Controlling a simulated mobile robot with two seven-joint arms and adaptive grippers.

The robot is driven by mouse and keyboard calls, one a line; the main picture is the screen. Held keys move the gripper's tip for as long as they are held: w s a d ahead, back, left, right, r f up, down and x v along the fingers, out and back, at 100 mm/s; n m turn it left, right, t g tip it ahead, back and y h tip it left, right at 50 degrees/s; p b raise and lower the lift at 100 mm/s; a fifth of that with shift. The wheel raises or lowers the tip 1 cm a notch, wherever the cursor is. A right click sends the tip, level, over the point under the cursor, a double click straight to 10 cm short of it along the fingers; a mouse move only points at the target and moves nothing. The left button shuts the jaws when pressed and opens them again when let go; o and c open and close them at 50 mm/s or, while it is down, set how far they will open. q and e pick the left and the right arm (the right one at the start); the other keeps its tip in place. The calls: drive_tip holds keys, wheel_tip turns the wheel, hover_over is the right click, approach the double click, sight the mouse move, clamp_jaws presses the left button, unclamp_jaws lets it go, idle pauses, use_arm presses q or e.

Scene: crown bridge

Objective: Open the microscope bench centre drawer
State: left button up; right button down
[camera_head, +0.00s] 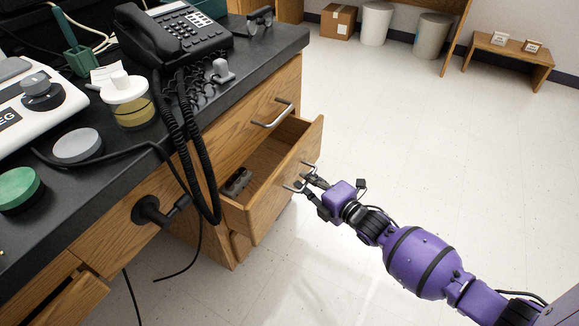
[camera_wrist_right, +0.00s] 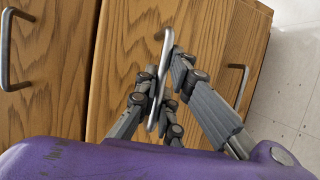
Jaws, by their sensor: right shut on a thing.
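The wooden drawer (camera_head: 270,190) of the bench is pulled out in the head view, and I can see into it. A dark object (camera_head: 237,182) lies inside. My right gripper (camera_head: 308,182) is at the drawer's front, with its fingers around the metal bar handle. In the right wrist view the gripper (camera_wrist_right: 160,95) is shut on the handle (camera_wrist_right: 163,75), with fingers on both sides of the bar. The drawer front (camera_wrist_right: 130,60) fills the middle of that view. My left gripper does not show.
A closed drawer with a handle (camera_head: 273,114) is above the open one. The black benchtop (camera_head: 255,62) holds a telephone (camera_head: 175,35), a jar (camera_head: 128,105) and other items. A coiled cord (camera_head: 205,170) hangs over the edge near the open drawer.

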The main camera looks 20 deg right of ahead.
drive_tip(key=s+d, duration=0.1)
drive_tip(key=s, duration=0.1)
drive_tip(key=s+d+p, duration=0.1)
drive_tip(key=s+d, duration=0.1)
drive_tip(key=shift+s+d+r, duration=0.15)
drive_tip(key=shift+s+d, duration=0.1)
drive_tip(key=c, duration=1.9)
unclamp_jaws()
drive_tip(key=shift+c, duration=0.2)
drive_tip(key=shift+o, duration=0.2)
drive_tip(key=shift+s, duration=0.1)
drive_tip(key=v, duration=1.2)
